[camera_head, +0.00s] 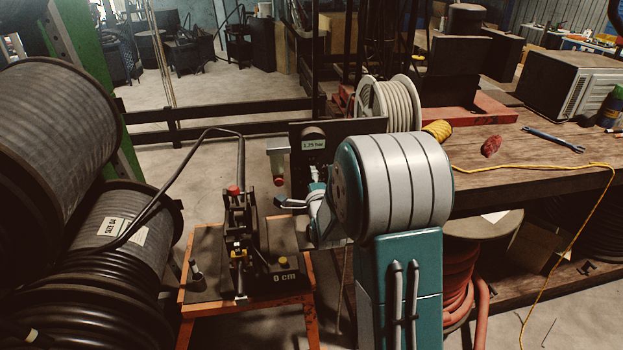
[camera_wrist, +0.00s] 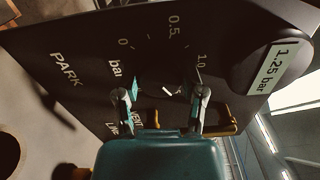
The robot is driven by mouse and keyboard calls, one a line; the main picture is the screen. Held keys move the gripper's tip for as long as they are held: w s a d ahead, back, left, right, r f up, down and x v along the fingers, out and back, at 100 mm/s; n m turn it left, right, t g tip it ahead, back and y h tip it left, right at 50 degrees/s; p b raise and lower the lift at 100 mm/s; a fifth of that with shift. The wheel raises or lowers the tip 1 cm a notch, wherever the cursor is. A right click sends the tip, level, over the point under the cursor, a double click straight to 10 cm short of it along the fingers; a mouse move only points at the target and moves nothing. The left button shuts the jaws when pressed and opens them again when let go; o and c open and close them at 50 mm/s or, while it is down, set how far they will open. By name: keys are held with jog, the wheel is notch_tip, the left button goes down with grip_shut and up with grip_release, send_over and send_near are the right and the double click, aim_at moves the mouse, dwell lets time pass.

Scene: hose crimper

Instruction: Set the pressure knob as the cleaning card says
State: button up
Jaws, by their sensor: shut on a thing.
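In the wrist view the pressure knob (camera_wrist: 181,89) is dark, with a short white mark, on a black panel (camera_wrist: 85,45) printed 0, 0.5, 1.0 and bar. My gripper (camera_wrist: 164,93) has one finger on each side of it and is shut on it. My fingers partly hide the knob, and I cannot tell exactly where its mark points on the scale. A round part with a plate (camera_wrist: 289,68) reading 1.25 bar is on the panel. In the head view my gripper (camera_head: 293,202) is at the panel's lower front, below the same plate (camera_head: 313,144). I cannot make out a cleaning card.
A yellow-brown lever (camera_wrist: 222,131) is close beside my right finger. PARK and partly hidden words are on the panel. A crimper (camera_head: 240,240) stands on an orange stand to the left, near big hose reels (camera_head: 52,120). A cluttered wooden bench (camera_head: 530,150) is at right.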

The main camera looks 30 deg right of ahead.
jog(key=shift+f+m, duration=0.1)
jog(key=shift+m, duration=0.5)
jog(key=o, duration=1.1)
jog(key=shift+d+f, duration=0.1)
jog(key=shift+o, duration=0.2)
jog(key=v, duration=1.2)
